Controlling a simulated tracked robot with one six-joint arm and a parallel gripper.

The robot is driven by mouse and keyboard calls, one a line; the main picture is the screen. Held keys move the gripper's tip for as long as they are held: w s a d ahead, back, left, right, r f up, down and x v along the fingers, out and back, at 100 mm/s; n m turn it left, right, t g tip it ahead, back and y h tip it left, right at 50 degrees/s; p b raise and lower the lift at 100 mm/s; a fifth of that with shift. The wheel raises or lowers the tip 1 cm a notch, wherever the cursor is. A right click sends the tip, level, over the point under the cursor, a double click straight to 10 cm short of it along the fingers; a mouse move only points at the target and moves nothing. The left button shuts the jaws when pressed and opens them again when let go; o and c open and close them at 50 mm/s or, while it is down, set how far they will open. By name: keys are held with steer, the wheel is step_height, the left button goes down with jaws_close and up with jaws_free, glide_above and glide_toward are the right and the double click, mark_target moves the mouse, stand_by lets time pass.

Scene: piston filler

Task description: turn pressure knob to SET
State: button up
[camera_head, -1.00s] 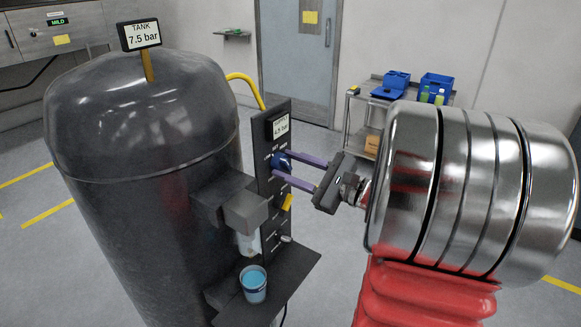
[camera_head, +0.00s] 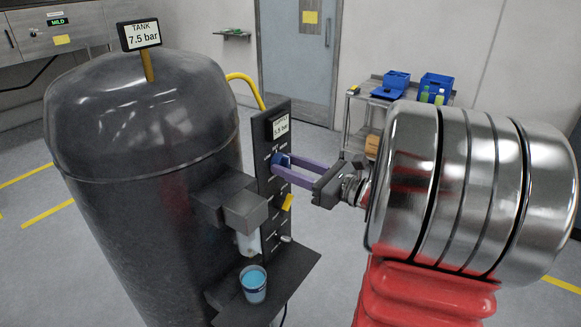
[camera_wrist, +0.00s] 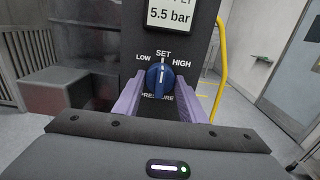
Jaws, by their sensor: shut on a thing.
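The blue pressure knob (camera_wrist: 160,79) sits on the dark panel (camera_wrist: 124,52), with LOW, SET and HIGH printed around it. In the wrist view its white pointer line is upright, at SET. The small display (camera_wrist: 170,14) above it reads 5.5 bar. My gripper (camera_wrist: 161,97) has its two purple fingers on either side of the knob and is shut on it. In the head view the knob (camera_head: 281,160) shows at the fingertips, partly covered by them.
The big dark tank (camera_head: 140,130) stands left of the panel, its sign (camera_head: 139,34) reading 7.5 bar. A yellow lever (camera_head: 287,202) and a cup of blue liquid (camera_head: 253,284) on a ledge are below. A cart (camera_head: 352,110) stands behind.

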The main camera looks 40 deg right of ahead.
steer(key=shift+f, duration=0.15)
steer(key=o, duration=1.1)
steer(key=shift+c, duration=0.2)
steer(key=shift+s, duration=0.1)
steer(key=v, duration=1.3)
steer(key=shift+s+d, duration=0.15)
steer(key=shift+s, duration=0.15)
